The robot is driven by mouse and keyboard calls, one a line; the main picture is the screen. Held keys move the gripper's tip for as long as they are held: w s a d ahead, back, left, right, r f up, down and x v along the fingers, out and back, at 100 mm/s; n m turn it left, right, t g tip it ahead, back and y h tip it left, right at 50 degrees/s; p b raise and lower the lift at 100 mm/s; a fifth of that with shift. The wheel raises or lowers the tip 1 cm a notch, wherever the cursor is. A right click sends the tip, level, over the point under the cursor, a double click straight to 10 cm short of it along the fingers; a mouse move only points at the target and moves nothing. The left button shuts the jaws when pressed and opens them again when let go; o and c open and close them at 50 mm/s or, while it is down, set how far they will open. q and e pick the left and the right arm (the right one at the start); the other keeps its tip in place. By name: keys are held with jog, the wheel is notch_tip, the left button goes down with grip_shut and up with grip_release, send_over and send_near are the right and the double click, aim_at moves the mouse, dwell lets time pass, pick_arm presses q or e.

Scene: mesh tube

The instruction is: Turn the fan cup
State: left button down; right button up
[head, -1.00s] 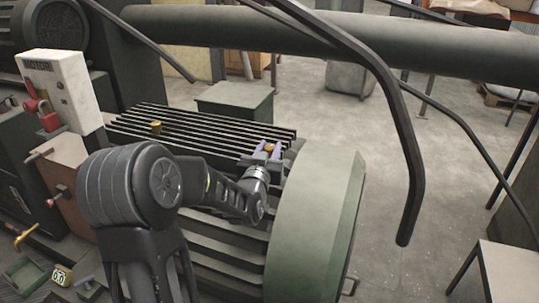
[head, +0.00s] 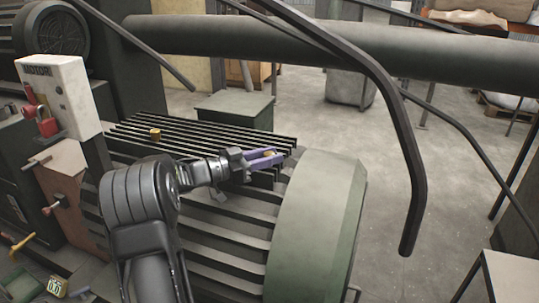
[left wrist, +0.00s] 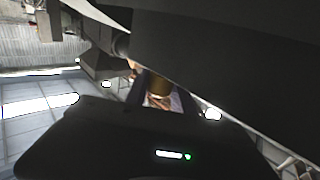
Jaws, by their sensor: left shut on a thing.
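The fan cup (head: 269,154) is a small brass-coloured cup at the right end of the ribbed motor housing, beside the green rounded cover. My left gripper (head: 266,159), with purple fingers, reaches it from the left and is shut on it; the fingers hide part of the cup. In the left wrist view the brass cup (left wrist: 158,86) shows between the fingers, partly dark. A second, similar brass cup (head: 155,134) stands on the ribs farther left, apart from the gripper. My right gripper is not in view.
The green rounded cover (head: 318,230) stands close to the right of the gripper. A bent dark rail (head: 400,140) hangs in the right foreground, and a thick pipe (head: 330,40) crosses behind. A white MOTOR box (head: 58,98) with red padlocks is at left.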

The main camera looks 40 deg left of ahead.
pick_arm(q)
jog(key=shift+a+m+g+h+b, duration=0.15)
jog(key=shift+m+g+h+b, duration=0.6)
jog(key=shift+h, duration=0.35)
jog(key=shift+m+g+h, duration=0.25)
jog(key=shift+m+h, duration=0.2)
jog(key=shift+h, duration=0.05)
jog(key=shift+r, duration=0.15)
jog(key=c, duration=1.1)
grip_release()
jog(key=shift+d, duration=0.2)
jog(key=shift+o, duration=0.2)
jog(key=shift+a, duration=0.1)
jog(key=shift+p+v, duration=0.7)
jog(key=shift+v, duration=3.15)
jog(key=shift+w, duration=0.1)
